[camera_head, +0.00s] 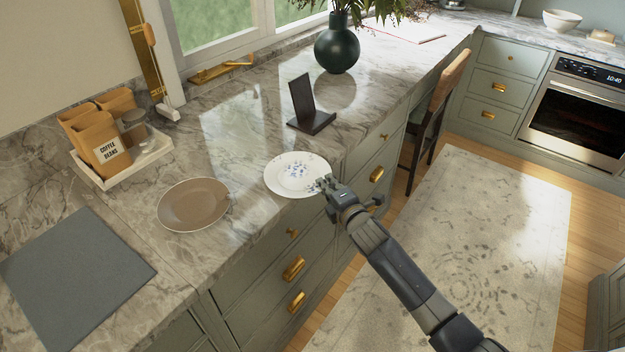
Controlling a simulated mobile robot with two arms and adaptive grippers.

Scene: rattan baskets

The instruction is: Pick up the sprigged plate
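The sprigged plate (290,172) is white with small blue flower sprigs. It lies flat on the marble counter close to the front edge. My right gripper (326,184) is at the plate's right front rim, its fingertips overlapping the rim in the picture. The gripper is small here, and I cannot tell whether its fingers are closed on the rim or only beside it. My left gripper is out of view.
A plain brown plate (193,205) lies to the left. A dark stand (310,112) is behind the plate. A white tray (123,168) with coffee bags, a grey mat (75,280) and a green vase (337,50) share the counter. Gold drawer handles (293,268) jut out below.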

